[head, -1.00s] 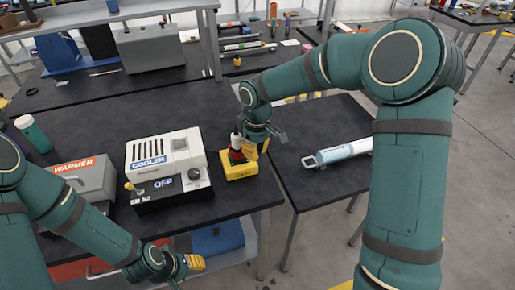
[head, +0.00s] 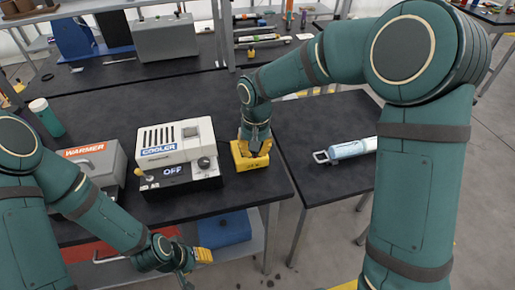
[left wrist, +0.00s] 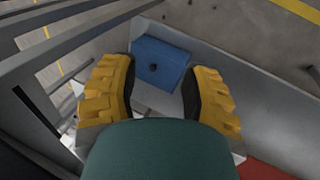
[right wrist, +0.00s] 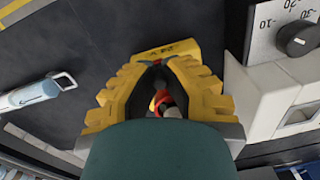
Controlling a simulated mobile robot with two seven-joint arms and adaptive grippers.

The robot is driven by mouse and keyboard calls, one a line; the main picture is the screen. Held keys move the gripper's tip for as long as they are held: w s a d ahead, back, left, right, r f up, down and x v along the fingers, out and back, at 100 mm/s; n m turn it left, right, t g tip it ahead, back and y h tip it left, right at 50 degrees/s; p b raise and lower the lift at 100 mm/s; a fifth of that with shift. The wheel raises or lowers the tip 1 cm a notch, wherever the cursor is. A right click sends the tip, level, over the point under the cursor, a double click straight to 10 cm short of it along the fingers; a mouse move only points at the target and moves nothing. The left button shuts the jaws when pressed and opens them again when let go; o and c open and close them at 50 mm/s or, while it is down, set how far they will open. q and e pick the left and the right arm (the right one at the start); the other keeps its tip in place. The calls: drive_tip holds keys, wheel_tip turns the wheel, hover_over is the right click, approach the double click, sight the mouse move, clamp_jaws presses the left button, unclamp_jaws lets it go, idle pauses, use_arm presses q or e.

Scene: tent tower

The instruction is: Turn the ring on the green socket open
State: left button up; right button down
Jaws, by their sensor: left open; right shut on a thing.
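A yellow block (head: 242,161) stands on the dark table, right of the cooler. My right gripper (head: 255,149) points down over it and hides most of the fitting on top. In the right wrist view my right gripper (right wrist: 164,72) is shut around the fitting (right wrist: 161,99); a red curved part and a pale piece show between the fingers. I cannot make out any green on it, nor how its ring is turned. My left gripper (head: 204,256) is open and empty, low in front of the table; it also shows in the left wrist view (left wrist: 155,90).
The white cooler (head: 192,139), its display reading OFF, stands close left of the yellow block. The grey warmer (head: 98,160) is further left, with a green bottle (head: 45,116) behind. A light blue cylinder (head: 350,149) lies on the right table. A blue box (left wrist: 160,62) is below my left gripper.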

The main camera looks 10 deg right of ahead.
drive_tip(key=shift+a, duration=0.15)
idle(0.4)
drive_tip(key=c, duration=1)
unclamp_jaws()
drive_tip(key=r, duration=1.2)
drive_tip(key=shift+d, duration=0.2)
